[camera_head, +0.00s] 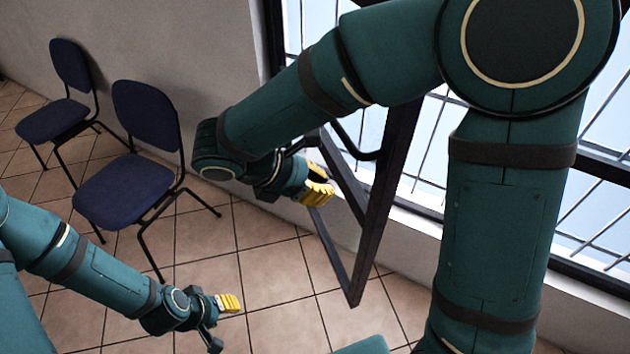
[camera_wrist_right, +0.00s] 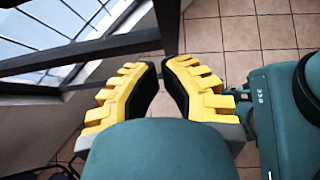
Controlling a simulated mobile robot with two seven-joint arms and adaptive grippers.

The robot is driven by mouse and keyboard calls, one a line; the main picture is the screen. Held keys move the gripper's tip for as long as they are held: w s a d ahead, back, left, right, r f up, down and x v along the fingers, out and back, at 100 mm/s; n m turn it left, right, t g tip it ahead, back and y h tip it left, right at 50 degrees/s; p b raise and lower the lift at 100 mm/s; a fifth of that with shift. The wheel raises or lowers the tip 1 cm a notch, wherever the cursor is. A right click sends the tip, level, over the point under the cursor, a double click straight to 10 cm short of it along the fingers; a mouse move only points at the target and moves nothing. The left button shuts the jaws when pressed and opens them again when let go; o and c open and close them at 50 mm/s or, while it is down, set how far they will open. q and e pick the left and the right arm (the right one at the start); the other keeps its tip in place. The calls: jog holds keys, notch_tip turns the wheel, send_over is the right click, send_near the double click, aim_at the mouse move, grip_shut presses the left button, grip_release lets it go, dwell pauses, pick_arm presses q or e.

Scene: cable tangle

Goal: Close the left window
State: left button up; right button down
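The open window sash (camera_head: 372,225), a dark frame, swings into the room in the head view. A dark curved handle or bar (camera_head: 352,146) shows at its upper part. My right gripper (camera_head: 322,190), with yellow fingers, is beside the sash on its room side. In the right wrist view, its two fingers (camera_wrist_right: 161,82) have a narrow gap between them, with nothing clearly held. A dark sash post (camera_wrist_right: 168,28) shows just beyond the tips; I cannot tell if they touch it. My left gripper (camera_head: 229,303) is low at the left, away from the sash; its opening is unclear.
Two blue chairs (camera_head: 124,190) (camera_head: 56,117) stand on the tiled floor at the left. The white sill (camera_head: 415,222) and barred window opening lie behind the sash. My right arm covers much of the window. Floor between chairs and sash is free.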

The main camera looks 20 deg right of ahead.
aim_at(371, 194)
pick_arm(q)
jog(key=shift+s+f+b, duration=0.15)
jog(key=shift+f+b, duration=0.15)
jog(key=shift+f, duration=0.15)
pick_arm(e)
jog(key=shift+d+f, duration=0.7)
jog(key=shift+d, duration=0.7)
jog(key=shift+d+f, duration=0.7)
jog(key=shift+d, duration=0.75)
jog(key=shift+d+f, duration=0.7)
jog(key=shift+d, duration=0.7)
